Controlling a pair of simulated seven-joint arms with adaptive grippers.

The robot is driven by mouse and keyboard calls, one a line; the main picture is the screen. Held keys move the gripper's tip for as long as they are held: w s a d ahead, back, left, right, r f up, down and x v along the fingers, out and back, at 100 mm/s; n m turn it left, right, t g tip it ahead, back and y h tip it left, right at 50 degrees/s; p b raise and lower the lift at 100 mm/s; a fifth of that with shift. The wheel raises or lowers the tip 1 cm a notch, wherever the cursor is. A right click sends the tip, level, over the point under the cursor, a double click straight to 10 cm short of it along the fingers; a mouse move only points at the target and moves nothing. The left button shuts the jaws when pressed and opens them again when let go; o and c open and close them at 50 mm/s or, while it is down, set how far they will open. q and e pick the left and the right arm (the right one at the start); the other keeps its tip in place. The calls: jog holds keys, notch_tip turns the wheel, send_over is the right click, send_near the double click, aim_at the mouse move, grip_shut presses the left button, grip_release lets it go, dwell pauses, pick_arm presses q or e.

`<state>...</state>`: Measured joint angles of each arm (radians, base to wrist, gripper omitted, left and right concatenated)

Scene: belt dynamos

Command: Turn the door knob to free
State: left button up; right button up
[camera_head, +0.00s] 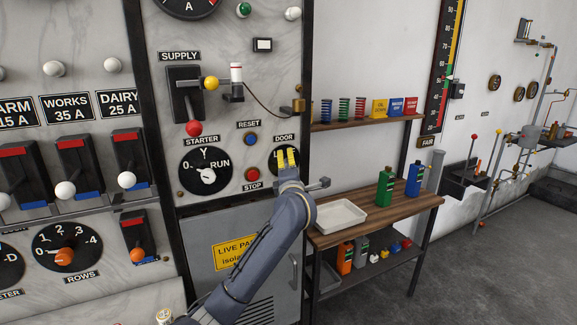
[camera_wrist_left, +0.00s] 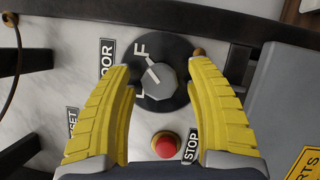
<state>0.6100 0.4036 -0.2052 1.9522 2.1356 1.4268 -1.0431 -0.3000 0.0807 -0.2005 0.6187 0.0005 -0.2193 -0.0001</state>
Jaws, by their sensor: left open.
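The door knob is a grey faceted knob (camera_wrist_left: 160,82) on a round black dial marked F and L. Its pale pointer line slants toward the picture's upper left, nearer the F. In the head view the dial (camera_head: 273,160), under the DOOR label, is partly hidden by my gripper. My left gripper (camera_head: 288,159) is at the dial, its yellow fingers open. In the left wrist view the fingers (camera_wrist_left: 160,68) stand on either side of the knob, with gaps between them and it. My right gripper is not in view.
A red stop button (camera_wrist_left: 165,145) lies close below the dial, with a blue reset button (camera_head: 251,139) nearby. The starter dial (camera_head: 206,170) is to the left. A wooden bench (camera_head: 390,208) with a white tray (camera_head: 340,216) and bottles stands right of the panel.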

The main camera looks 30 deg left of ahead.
pick_arm(q)
jog(key=v, duration=1.1)
jog(key=shift+s+d, duration=0.2)
jog(key=shift+s, duration=0.05)
